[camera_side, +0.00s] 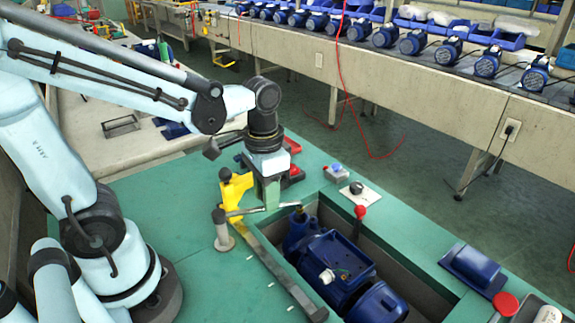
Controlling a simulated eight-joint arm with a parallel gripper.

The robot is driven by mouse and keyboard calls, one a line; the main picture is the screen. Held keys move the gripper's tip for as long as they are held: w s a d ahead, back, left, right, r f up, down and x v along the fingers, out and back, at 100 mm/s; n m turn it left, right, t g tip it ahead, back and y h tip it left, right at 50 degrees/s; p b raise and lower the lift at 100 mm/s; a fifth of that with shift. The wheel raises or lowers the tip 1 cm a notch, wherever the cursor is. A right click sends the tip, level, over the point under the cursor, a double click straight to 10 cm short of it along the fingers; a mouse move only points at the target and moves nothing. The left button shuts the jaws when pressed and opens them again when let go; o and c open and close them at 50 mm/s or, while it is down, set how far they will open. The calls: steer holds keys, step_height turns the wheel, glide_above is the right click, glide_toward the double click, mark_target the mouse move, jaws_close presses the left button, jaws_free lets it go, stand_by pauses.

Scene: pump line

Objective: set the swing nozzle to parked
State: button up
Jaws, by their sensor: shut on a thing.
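The swing nozzle (240,212) has a short grey post on the green bench, left of the recess. Its thin arm reaches right from the post top towards the recess edge. My gripper (270,204) points down and is shut on the nozzle's arm, near its right part. The fingertips are small here, and the grip hides part of the arm. A blue pump (336,268) lies in the recess, below and right of the nozzle's arm. I cannot make out any mark for the parked position.
A yellow fixture (236,192) stands close left of my gripper. A grey bar (282,268) runs along the recess's left edge. A red-knobbed lever (358,215) and a blue button box (336,172) stand beyond it. The bench's left front (190,285) is clear.

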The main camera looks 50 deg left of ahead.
jaws_close()
steer(key=shift+d, duration=0.1)
steer(key=s+d+m, duration=0.5)
steer(key=s+m, duration=0.4)
steer(key=m, duration=0.4)
steer(key=shift+d+m, duration=0.3)
stand_by(0.5)
steer(key=o, duration=0.9)
jaws_free()
